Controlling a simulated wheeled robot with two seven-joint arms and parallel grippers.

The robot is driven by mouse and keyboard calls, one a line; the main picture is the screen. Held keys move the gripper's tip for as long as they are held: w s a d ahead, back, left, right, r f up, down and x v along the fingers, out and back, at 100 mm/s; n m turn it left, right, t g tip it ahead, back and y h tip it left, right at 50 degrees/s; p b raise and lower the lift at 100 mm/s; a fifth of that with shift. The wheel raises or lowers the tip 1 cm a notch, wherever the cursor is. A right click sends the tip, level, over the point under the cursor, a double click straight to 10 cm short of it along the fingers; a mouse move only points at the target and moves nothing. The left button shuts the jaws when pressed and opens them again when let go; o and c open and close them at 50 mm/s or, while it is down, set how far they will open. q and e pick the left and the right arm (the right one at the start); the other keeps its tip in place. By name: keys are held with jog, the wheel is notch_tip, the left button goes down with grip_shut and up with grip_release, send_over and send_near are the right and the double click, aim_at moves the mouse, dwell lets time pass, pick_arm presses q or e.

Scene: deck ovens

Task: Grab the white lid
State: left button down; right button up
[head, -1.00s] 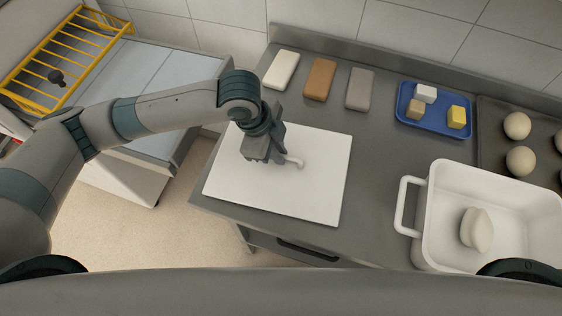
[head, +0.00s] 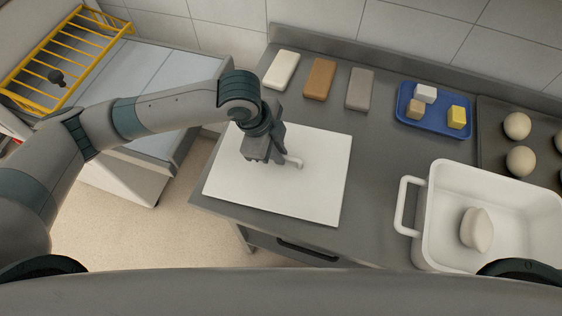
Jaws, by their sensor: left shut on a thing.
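The white lid (head: 318,180) is a flat, square-cornered sheet with a white handle (head: 295,162) on its top. It lies at the left end of the steel counter, its front left part reaching the counter's edge. My left gripper (head: 276,161) is over the lid's middle and shut on the handle, whose right end sticks out from the fingers. The fingertips are partly hidden by the gripper's body. My right gripper does not show.
A white tub (head: 408,207) with a pale dough lump (head: 477,229) stands right of the lid. Behind lie white, brown and grey blocks (head: 319,78) and a blue tray (head: 407,92) with small cubes. A dark tray with dough balls (head: 517,126) is at far right.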

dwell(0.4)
pick_arm(q)
jog(key=shift+r, duration=0.15)
jog(key=shift+r+b, duration=0.4)
jog(key=shift+r, duration=0.2)
notch_tip(320, 180, up, 2)
jog(key=shift+w+r+b, duration=0.1)
jog(key=shift+r+b, duration=0.1)
jog(key=shift+b, duration=0.3)
jog(key=s+d+r+b, duration=0.3)
jog(key=d+r, duration=0.4)
jog(key=d, duration=0.4)
jog(key=shift+s+d, duration=0.15)
